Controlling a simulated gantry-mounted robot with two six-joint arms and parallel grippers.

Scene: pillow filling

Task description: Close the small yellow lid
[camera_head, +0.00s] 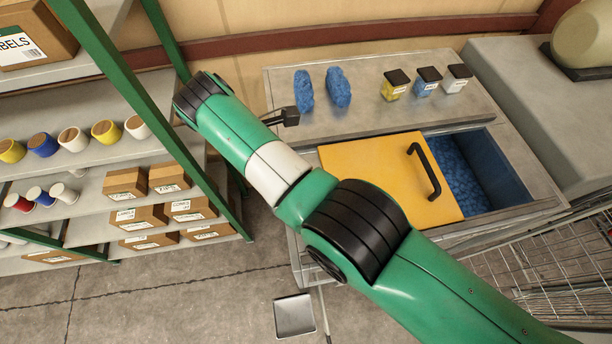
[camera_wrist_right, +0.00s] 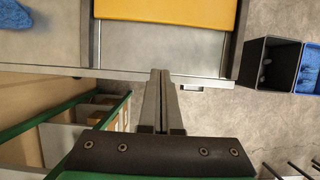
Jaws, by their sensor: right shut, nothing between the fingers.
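The yellow lid (camera_head: 375,172) with its black handle (camera_head: 427,172) lies flat over the left part of a recessed bin in the grey counter. The right part of the bin is open and shows blue filling (camera_head: 462,180). The lid's edge also shows at the top of the right wrist view (camera_wrist_right: 165,8). My right gripper (camera_head: 291,116) is at the counter's left end, left of the lid and apart from it. Its fingers are together and empty in the right wrist view (camera_wrist_right: 160,73). My right arm hides the counter's front left part. My left gripper is out of view.
Two blue pieces (camera_head: 338,88) and three black-capped jars (camera_head: 428,80) stand on the counter's back ledge. A green-framed shelf (camera_head: 165,135) is at the left. Dark bins (camera_wrist_right: 270,62) stand beside the counter. A wire cart (camera_head: 540,265) is at the right.

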